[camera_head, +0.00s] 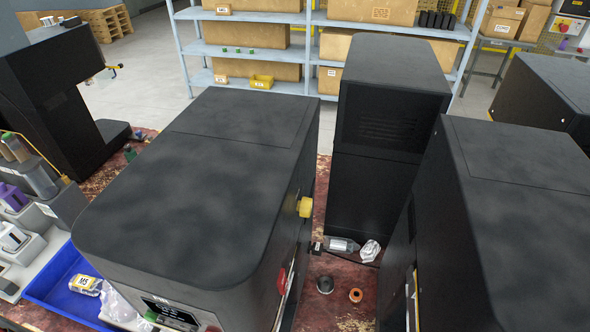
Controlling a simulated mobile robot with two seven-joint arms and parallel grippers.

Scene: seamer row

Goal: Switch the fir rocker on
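I cannot make out a fir rocker in the head view. A large black machine (200,190) fills the middle, with a small lit display (170,312) low on its front. A yellow knob (305,207) sticks out of its right side, and a red part (282,280) sits lower on that side. The lower front and most of the right side are hidden by the steep angle. Neither of my grippers is in view.
More black machines stand behind (390,100), at right (520,220) and at left (50,95). A blue tray (50,290) is at lower left. A dark ring (324,284), an orange ring (355,295) and crumpled wrap (370,251) lie in the narrow gap on the worn red bench (340,315).

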